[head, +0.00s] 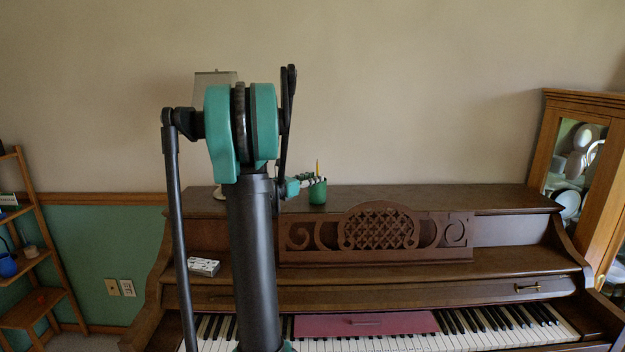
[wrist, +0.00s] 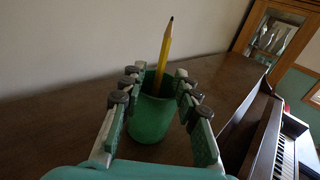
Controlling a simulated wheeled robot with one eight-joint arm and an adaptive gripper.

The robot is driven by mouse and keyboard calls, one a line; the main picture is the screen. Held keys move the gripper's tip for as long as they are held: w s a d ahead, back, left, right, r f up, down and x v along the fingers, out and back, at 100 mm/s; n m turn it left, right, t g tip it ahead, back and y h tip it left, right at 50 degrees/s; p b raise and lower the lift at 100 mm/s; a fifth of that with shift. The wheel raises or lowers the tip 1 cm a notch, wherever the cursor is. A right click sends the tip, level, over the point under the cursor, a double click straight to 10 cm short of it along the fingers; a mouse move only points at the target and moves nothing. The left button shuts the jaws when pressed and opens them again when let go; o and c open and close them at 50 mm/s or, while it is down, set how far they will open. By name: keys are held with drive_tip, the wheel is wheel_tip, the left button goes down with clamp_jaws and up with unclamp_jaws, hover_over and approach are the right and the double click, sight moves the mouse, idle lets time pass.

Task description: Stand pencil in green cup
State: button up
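The yellow pencil (wrist: 165,48) stands in the green cup (wrist: 152,118), point up and leaning slightly to the right in the wrist view. Its lower end is hidden inside the cup. In the head view, the cup (head: 318,193) stands upright on the piano top with the pencil (head: 317,167) sticking up from it. My gripper (wrist: 159,82) is open, with its fingers spread to the left and right of the cup's upper part. The pencil is between the fingers, with a visible gap on each side. I cannot tell whether a finger touches the cup.
The piano top (head: 430,197) is clear to the right of the cup. A lamp (head: 215,85) is partly hidden behind my arm. A small white patterned box (head: 204,267) lies on the piano's left ledge. A red strip (head: 365,324) covers some keys. A wooden cabinet (head: 575,160) stands right.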

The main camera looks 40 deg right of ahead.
drive_tip(key=s+a, duration=0.1)
drive_tip(key=a, duration=1.1)
drive_tip(key=shift+r, duration=0.2)
idle(0.7)
